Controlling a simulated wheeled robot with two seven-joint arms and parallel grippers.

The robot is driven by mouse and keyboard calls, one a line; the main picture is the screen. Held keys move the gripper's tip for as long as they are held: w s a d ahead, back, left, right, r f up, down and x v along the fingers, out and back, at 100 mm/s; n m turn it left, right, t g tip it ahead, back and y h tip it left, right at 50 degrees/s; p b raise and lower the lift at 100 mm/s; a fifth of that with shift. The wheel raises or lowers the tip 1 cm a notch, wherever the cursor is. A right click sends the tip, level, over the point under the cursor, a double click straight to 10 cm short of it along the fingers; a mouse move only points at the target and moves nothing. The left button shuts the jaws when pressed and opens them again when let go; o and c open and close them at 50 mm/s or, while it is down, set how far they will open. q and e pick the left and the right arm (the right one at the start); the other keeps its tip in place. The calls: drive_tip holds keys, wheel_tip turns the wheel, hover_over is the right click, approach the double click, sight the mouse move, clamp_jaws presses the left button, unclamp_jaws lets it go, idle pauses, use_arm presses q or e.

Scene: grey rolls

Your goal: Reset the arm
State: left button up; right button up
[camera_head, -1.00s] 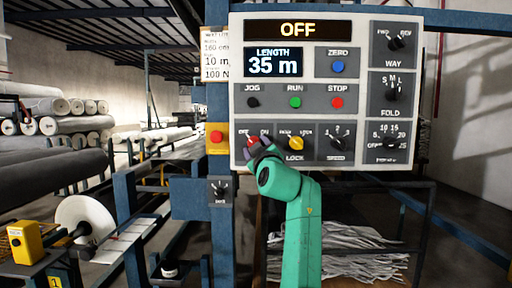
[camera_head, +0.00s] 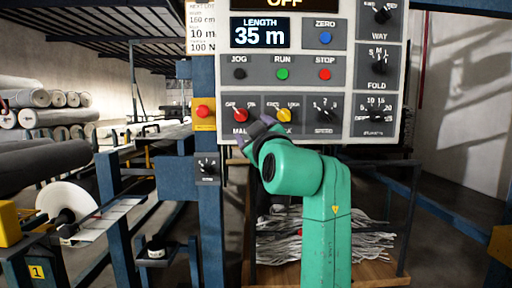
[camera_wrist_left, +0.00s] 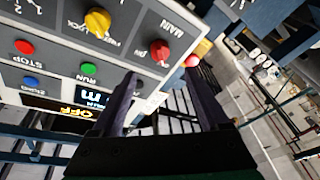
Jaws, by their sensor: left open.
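The white control panel (camera_head: 226,70) fills the upper middle of the head view. Its display (camera_head: 284,3) reads OFF and is cut by the top edge. The red MAIN knob (camera_head: 240,114) is at its lower left, beside the yellow LOCK knob (camera_head: 285,115). My left gripper (camera_head: 257,132) is just below these knobs and hides part of the MAIN label. In the left wrist view the panel appears upside down. The open, empty jaws (camera_wrist_left: 160,82) point toward the panel's edge, apart from the red knob (camera_wrist_left: 159,50). My right gripper is out of view.
A red button on a yellow box (camera_head: 204,113) and a small dial (camera_head: 207,167) sit left of the panel. A blue post (camera_head: 211,230) stands below them. Grey rolls (camera_head: 45,115) lie at the left. White strips (camera_head: 285,240) lie under the panel.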

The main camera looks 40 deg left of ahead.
use_arm(q)
drive_tip(key=v, duration=0.2)
drive_tip(key=shift+s+d+b, duration=0.25)
drive_tip(key=shift+d+b, duration=0.05)
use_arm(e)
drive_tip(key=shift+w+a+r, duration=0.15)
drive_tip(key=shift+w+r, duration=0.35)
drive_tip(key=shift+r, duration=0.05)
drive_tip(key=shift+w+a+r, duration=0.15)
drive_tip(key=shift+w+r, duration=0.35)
use_arm(q)
drive_tip(key=shift+f, duration=0.1)
